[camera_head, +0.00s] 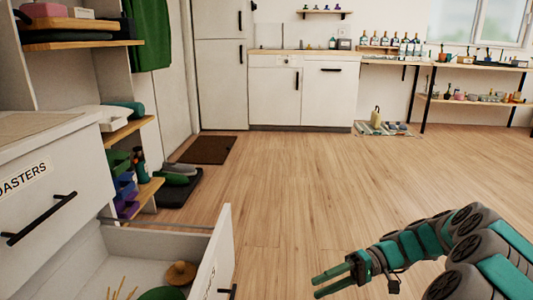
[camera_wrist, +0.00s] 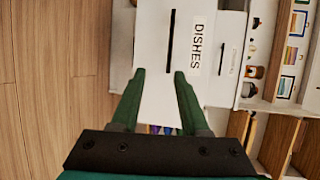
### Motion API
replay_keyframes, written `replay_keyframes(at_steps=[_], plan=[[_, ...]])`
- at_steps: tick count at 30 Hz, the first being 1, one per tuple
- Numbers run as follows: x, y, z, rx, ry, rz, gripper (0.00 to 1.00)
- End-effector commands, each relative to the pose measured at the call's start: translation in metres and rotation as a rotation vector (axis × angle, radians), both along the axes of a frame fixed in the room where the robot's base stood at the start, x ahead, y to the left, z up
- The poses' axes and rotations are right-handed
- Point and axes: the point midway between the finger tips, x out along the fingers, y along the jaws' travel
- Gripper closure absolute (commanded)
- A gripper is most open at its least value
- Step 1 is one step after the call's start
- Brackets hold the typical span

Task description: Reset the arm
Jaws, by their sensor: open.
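My arm comes in from the lower right in the head view. My gripper (camera_head: 317,286) has two green fingers, spread apart and empty, pointing left above the wood floor. In the wrist view my gripper (camera_wrist: 160,75) shows both fingers apart with nothing held between them. Beyond the fingers is a white front labelled "DISHES" (camera_wrist: 196,50) with a dark bar handle (camera_wrist: 170,40). I cannot tell how far the fingertips are from it.
An open white drawer (camera_head: 216,254) juts out at lower left, holding a tan lidded item (camera_head: 181,273), a green object and thin sticks. Above is a closed "COASTERS" drawer (camera_head: 75,195). Shelves line the left. A fridge (camera_head: 220,85) and counters stand behind. The middle floor is clear.

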Motion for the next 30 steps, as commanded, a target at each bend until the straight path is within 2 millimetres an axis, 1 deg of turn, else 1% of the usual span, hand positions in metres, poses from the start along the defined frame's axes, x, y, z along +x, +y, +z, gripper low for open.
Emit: replay_keyframes(at_steps=[11,17,23,27,30], plan=[[-0.019,0.022,0.017,-0.081,0.004,0.060,0.55],[-0.037,0.038,0.030,-0.153,0.005,0.106,0.55],[-0.068,0.057,0.043,-0.286,0.001,0.162,0.55],[-0.100,0.068,0.051,-0.423,-0.003,0.200,0.55],[-0.123,0.073,0.052,-0.525,-0.011,0.214,0.55]])
